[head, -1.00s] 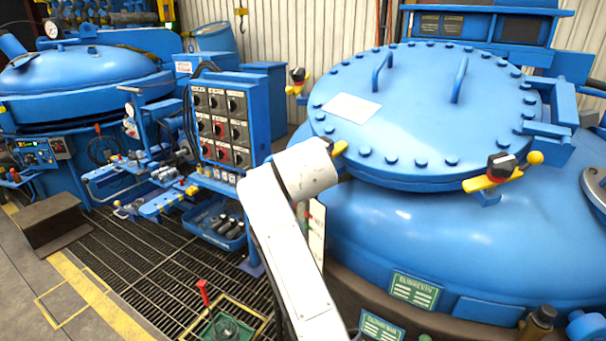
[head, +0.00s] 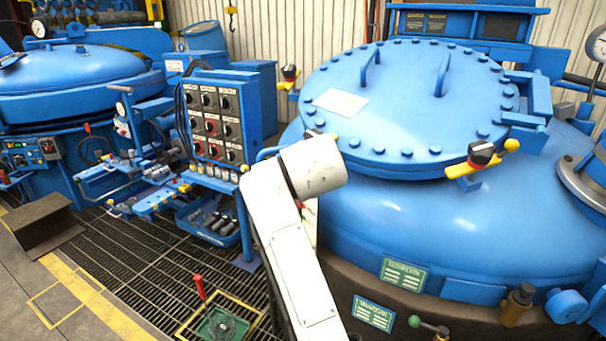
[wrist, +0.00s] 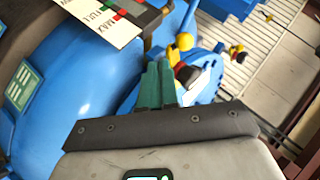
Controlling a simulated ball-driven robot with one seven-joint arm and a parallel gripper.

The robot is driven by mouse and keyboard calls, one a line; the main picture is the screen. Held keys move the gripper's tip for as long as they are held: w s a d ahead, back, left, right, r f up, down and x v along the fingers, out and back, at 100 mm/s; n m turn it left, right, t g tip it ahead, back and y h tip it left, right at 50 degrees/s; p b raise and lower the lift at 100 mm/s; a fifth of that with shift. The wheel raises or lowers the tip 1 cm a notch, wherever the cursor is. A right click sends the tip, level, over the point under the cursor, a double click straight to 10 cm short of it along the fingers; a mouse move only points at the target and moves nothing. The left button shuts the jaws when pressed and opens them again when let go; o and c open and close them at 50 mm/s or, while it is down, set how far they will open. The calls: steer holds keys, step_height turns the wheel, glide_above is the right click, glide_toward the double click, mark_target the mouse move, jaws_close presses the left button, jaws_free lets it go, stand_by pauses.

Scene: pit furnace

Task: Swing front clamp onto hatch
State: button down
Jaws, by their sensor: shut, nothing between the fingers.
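The round blue hatch (head: 410,110) lies closed on the furnace, with bolts around its rim and two handles on top. A clamp (head: 480,157) with a black head and yellow arm sits at its front right rim. In the wrist view, a clamp with a yellow ball knob (wrist: 184,41) and a black and red head is just beyond my gripper (wrist: 160,66). My teal fingers are shut and empty; contact with it is unclear. In the head view my arm hides the gripper.
A third clamp (head: 289,74) stands at the hatch's far left. A control panel (head: 214,122) stands left of my arm. A white sign board (wrist: 105,18) is close to the gripper in the wrist view. Open grating (head: 130,265) covers the floor at left.

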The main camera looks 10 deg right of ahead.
steer(key=b+v, duration=0.1)
steer(key=v, duration=0.6)
steer(key=shift+s+a, duration=0.2)
steer(key=shift+a, duration=0.1)
steer(key=s+d+f+n+g, duration=0.2)
steer(key=s+d+f, duration=0.35)
steer(key=f, duration=0.45)
steer(key=s+d+f+n+g, duration=0.2)
steer(key=s+d+f, duration=0.3)
steer(key=f, duration=0.5)
steer(key=s+d+f+n+g, duration=0.2)
steer(key=s+d+f, duration=0.2)
steer(key=s+f, duration=0.4)
steer(key=s+d+f+n+g, duration=0.2)
steer(key=s+f, duration=0.4)
steer(key=s, duration=0.7)
steer(key=s+d+f+n+g, duration=0.3)
steer(key=s+f, duration=0.4)
steer(key=s, duration=0.5)
steer(key=shift+s+d, duration=0.15)
steer(key=shift+s, duration=0.2)
steer(key=shift+f, duration=0.15)
